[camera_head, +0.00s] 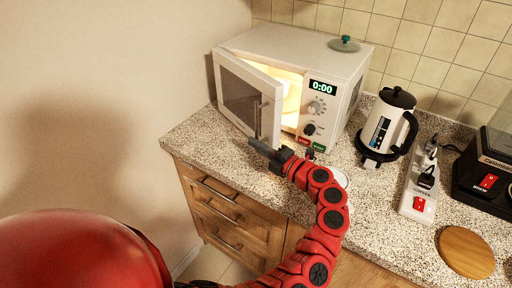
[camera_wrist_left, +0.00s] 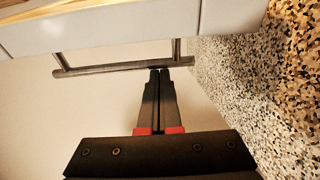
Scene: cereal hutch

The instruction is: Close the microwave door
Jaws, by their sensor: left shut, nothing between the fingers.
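The white microwave (camera_head: 318,62) stands on the counter against the tiled wall. Its door (camera_head: 240,98) is partly open, hinged at the left, and the lit inside shows through the gap. A bar handle (camera_head: 258,118) is on the door's free side; the handle also shows in the left wrist view (camera_wrist_left: 112,68). My left gripper (camera_head: 256,146) is shut and empty, just in front of the door's lower free edge. In the left wrist view the gripper's fingertips (camera_wrist_left: 160,72) are at the handle bar; I cannot tell whether they touch it. My right gripper is not in view.
A white kettle (camera_head: 386,124) stands right of the microwave. Further right are a power strip (camera_head: 420,182), a coffee machine (camera_head: 490,165) and a round wooden board (camera_head: 466,252). A glass lid (camera_head: 344,44) lies on the microwave. A plain wall is at the left.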

